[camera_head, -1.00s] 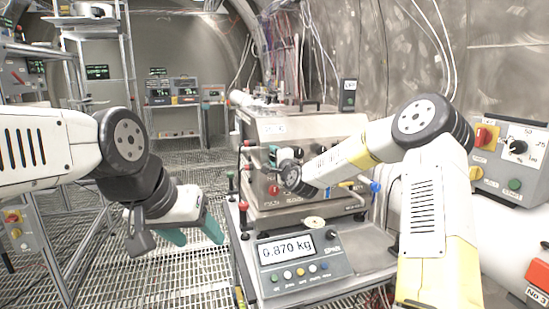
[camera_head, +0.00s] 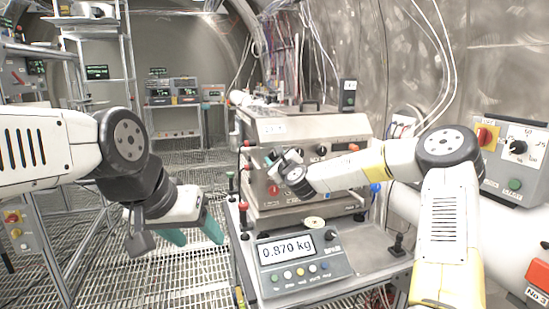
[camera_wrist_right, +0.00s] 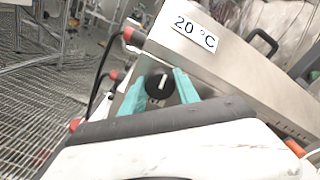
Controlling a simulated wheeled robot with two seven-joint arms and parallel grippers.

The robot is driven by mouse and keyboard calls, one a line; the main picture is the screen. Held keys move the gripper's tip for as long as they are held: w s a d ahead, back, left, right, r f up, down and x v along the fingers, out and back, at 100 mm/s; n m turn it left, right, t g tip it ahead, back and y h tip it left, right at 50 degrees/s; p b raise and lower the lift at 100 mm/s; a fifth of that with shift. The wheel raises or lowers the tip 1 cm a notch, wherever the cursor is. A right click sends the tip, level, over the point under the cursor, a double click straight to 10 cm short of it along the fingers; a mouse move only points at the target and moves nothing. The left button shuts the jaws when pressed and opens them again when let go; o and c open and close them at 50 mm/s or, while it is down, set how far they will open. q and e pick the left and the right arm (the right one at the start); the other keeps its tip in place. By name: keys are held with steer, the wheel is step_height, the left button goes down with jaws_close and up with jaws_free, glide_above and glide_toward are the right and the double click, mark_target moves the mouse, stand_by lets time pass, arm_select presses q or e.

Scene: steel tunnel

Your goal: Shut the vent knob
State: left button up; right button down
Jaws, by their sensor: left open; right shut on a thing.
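The vent knob (camera_wrist_right: 160,84) is a round black knob with a white pointer line, on the front of the steel box marked 20 °C. In the right wrist view the teal fingers of my right gripper (camera_wrist_right: 158,88) stand on either side of it, shut on it. The white line stands near upright, leaning slightly right, in that view. In the head view my right gripper (camera_head: 276,159) is at the upper left of the box front, and it largely hides the knob. My left gripper (camera_head: 192,234) is open and empty over the grated floor, left of the bench.
The steel box (camera_head: 310,130) has other knobs and red buttons on its front. A scale (camera_head: 303,267) reading 0.870 kg stands on the bench before it. A control panel (camera_head: 512,160) is at the right. Red-tipped posts line the bench's left edge.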

steer(key=shift+f+m, duration=0.1)
steer(key=shift+m, duration=0.5)
steer(key=c, duration=0.9)
jaws_free()
steer(key=v, duration=0.8)
